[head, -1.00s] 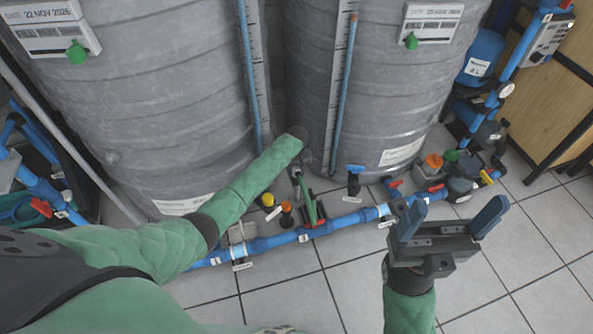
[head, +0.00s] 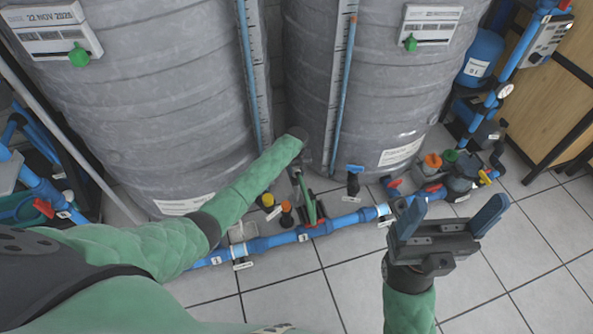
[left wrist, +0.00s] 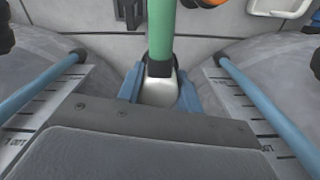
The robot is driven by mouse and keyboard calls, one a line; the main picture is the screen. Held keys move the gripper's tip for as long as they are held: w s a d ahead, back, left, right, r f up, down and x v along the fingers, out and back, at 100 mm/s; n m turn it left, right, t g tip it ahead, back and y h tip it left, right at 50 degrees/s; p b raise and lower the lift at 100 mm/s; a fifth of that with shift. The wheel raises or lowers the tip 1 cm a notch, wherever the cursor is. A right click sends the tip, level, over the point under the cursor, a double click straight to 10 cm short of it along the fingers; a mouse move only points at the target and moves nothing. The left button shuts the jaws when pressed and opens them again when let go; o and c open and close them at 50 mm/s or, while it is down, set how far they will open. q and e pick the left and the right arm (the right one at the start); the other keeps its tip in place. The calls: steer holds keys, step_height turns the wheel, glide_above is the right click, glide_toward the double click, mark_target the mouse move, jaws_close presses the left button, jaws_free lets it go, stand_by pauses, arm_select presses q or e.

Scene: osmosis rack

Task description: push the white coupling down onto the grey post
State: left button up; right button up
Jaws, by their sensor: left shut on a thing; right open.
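My left gripper (left wrist: 159,97) is shut on the white coupling (left wrist: 160,88), with one blue finger on each side of it in the left wrist view. A black collar and a green tube (left wrist: 161,30) rise from the coupling toward the top of that view. In the head view my left arm reaches to the gap between the two tanks, and its wrist hides most of the gripper and coupling. I cannot make out the grey post or tell whether the coupling touches it. My right gripper (head: 447,222) is open and empty, above the floor at the right.
Two large grey tanks (head: 150,100) (head: 385,80) stand behind, with rulers and blue tubes on their sides. A blue pipe (head: 275,242) with valves runs along the floor before them. Blue pump gear (head: 482,60) stands at the right. The tiled floor (head: 330,285) in front is clear.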

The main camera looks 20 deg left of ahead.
arm_select(q)
steer(key=shift+f, duration=0.35)
steer(key=o, duration=1)
steer(key=shift+r+p, duration=0.85)
steer(key=shift+r, duration=3)
